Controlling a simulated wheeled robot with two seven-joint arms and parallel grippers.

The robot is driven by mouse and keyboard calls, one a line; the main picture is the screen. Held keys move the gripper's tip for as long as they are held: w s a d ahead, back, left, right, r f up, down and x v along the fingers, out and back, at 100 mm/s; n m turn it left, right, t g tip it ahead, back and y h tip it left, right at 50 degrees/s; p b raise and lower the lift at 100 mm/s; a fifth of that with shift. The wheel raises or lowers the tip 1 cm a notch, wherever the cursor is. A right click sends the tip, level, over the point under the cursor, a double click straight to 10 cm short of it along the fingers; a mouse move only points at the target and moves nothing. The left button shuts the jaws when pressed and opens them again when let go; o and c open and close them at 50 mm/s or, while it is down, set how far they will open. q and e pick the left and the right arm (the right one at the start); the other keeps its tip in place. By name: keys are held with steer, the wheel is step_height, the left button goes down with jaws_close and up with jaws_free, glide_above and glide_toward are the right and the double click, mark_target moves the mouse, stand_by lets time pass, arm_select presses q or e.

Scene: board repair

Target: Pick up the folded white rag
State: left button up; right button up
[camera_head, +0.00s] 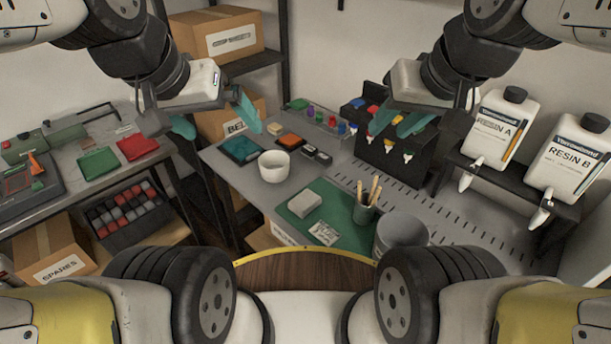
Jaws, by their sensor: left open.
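The folded white rag (304,204) looks like a small pale block with rounded corners.
A white bowl (274,167) stands behind the rag, beside a dark tablet-like panel (241,149). A printed card (324,233) lies in front of it, and a grey bucket (402,236) stands at the right. Two resin bottles (495,127) stand on a shelf further right.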

stand_by(0.4)
arm_select(q)
steer(key=shift+w, duration=0.2)
steer(key=c, duration=0.3)
steer(key=m+g+y, duration=0.2)
steer(key=m+g, duration=0.4)
steer(key=m, duration=0.2)
glide_above(305, 200)
steer(key=f, duration=3)
steer(key=shift+w+a+f, duration=0.1)
steer(key=shift+w+a, duration=0.1)
steer(key=shift+w, duration=0.05)
steer(key=shift+s+d+f, duration=0.1)
steer(key=shift+f, duration=2)
steer(key=shift+s+d+f, duration=0.1)
steer(key=shift+f, duration=1.95)
